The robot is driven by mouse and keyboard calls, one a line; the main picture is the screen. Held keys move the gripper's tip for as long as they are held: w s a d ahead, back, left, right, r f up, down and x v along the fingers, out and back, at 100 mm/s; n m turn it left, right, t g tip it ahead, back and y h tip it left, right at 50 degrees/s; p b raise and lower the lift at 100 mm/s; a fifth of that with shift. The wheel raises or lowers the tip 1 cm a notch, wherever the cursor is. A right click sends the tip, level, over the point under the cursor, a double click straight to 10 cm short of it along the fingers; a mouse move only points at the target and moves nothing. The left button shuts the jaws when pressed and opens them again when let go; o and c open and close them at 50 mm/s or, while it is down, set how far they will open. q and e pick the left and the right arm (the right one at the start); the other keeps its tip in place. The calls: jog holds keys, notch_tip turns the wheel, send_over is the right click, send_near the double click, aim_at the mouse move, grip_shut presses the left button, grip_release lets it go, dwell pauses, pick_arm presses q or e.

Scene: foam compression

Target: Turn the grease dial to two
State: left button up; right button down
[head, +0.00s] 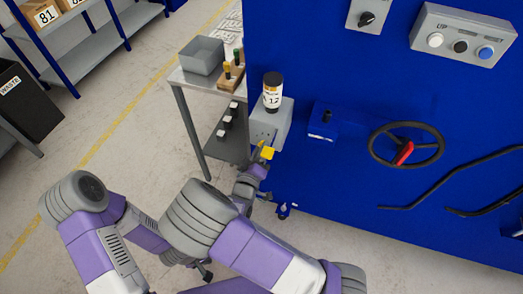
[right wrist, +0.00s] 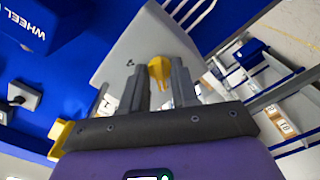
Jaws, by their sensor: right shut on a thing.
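The grease dial is a yellow knob (right wrist: 159,70) on the face of a pale grey box (right wrist: 135,45), seen in the right wrist view. The same grey box shows on the side of the blue machine in the head view (head: 272,122). My right gripper (right wrist: 159,88) is shut on the knob, one finger on each side of it. In the head view it (head: 262,158) is at the box's lower edge. A small dark mark sits on the box face; I cannot read a dial number. My left gripper (head: 205,271) is low, partly hidden behind my arm, away from the machine.
A dark-capped container (head: 272,92) marked 12 stands at the grey box. A grey side table (head: 180,77) with a bin (head: 202,55) is left of it. A red-handled wheel (head: 405,145) and a button panel (head: 462,38) are on the blue machine.

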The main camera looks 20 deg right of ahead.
jog(key=shift+f+m+b, duration=0.1)
jog(key=shift+m+b, duration=0.65)
jog(key=shift+m, duration=2.45)
jog(key=c, duration=1.2)
grip_release()
jog(key=shift+s+a, duration=0.1)
jog(key=p+v, duration=0.1)
jog(key=v, duration=0.6)
jog(key=shift+s+p, duration=0.2)
jog(key=shift+p, duration=0.15)
jog(key=shift+a, duration=0.1)
